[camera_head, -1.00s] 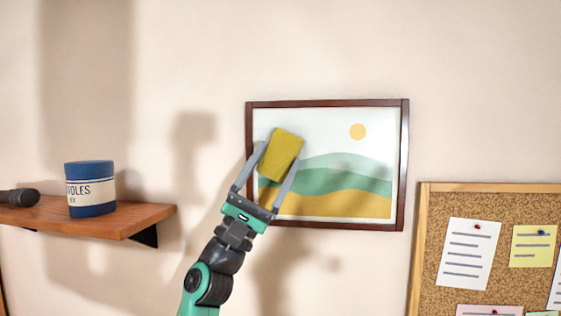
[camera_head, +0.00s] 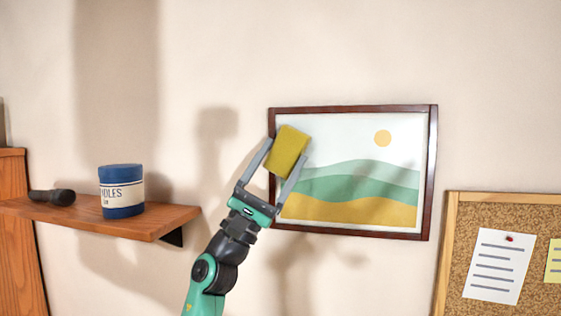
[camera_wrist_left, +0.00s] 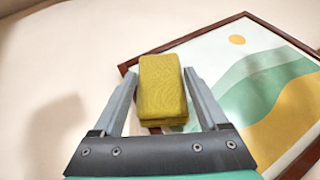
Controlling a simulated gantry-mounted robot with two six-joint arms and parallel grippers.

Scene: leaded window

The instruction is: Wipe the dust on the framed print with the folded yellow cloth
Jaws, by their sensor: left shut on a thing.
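The framed print (camera_head: 350,205) hangs on the wall in the head view, with hills, a yellow sun and a dark wooden frame. My left gripper (camera_head: 287,150) is shut on the folded yellow cloth (camera_head: 288,152), which covers part of the print's upper left, near the frame's left side. The cloth (camera_wrist_left: 162,88) also shows between the two fingers in the left wrist view, with the print (camera_wrist_left: 262,82) behind it to the right. I cannot tell whether the cloth touches the print. I cannot make out clear dust on it. My right gripper is not in view.
A wooden shelf (camera_head: 150,222) at the left holds a blue candle tin (camera_head: 122,192) and a dark object (camera_head: 55,197). A cork board (camera_head: 480,215) with pinned notes is at the lower right. The wall above the print is clear.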

